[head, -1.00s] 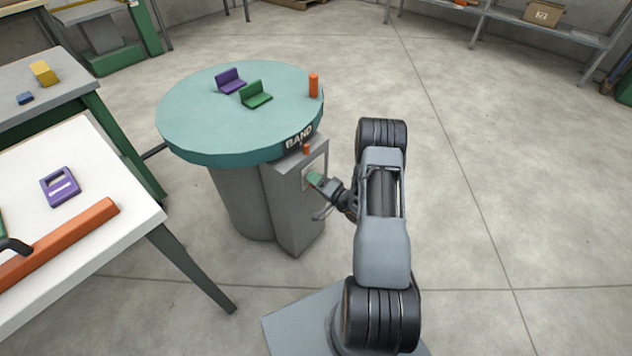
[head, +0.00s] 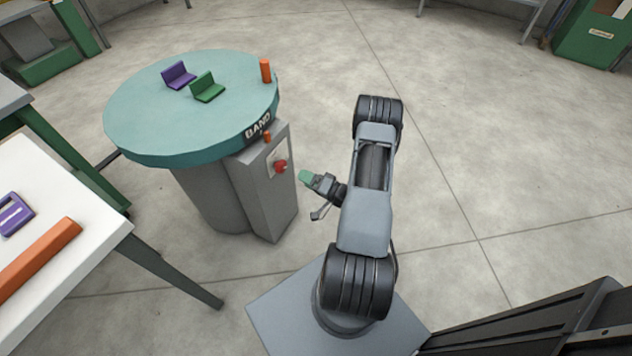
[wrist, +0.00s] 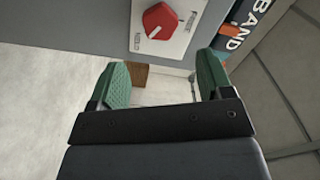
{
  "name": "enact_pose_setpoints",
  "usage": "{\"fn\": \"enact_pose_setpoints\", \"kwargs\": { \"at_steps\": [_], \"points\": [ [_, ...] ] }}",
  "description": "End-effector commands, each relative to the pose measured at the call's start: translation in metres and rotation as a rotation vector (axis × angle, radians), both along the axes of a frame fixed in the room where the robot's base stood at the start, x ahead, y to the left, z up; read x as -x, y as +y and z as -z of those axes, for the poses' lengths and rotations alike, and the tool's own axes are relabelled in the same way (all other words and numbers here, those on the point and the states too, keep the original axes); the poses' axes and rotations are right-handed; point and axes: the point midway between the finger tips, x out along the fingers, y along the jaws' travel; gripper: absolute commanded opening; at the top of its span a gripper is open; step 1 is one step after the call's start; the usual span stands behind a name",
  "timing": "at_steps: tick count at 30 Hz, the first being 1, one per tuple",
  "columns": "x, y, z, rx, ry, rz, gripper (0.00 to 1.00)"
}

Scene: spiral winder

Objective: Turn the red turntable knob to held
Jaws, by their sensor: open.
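The red knob (head: 281,167) sits on a pale plate on the side of the grey box under the turntable (head: 190,105). In the wrist view the knob (wrist: 160,20) is ahead of the fingers. Its white mark points down-left, towards a small label that seems to read HELD; another label to the right is hard to read. My gripper (head: 309,182) is to the right of the knob, apart from it. In the wrist view its green-padded fingers (wrist: 164,72) are spread with nothing between them.
Purple and green brackets (head: 178,75) and an orange peg (head: 265,71) stand on the turntable. A small orange pin (head: 267,138) is above the knob, by the BAND label. A white table (head: 90,215) is at left.

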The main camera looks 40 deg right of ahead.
Motion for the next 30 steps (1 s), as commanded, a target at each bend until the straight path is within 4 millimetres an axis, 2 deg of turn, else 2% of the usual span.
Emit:
{"fn": "enact_pose_setpoints", "kwargs": {
  "at_steps": [3,9,30],
  "points": [
    [0.015,-0.008,-0.001,-0.002,0.001,0.004,0.73],
    [0.028,-0.013,0.0,-0.001,0.001,0.001,0.73],
    [0.031,-0.013,0.001,0.023,-0.004,-0.001,0.73]
  ]
}}
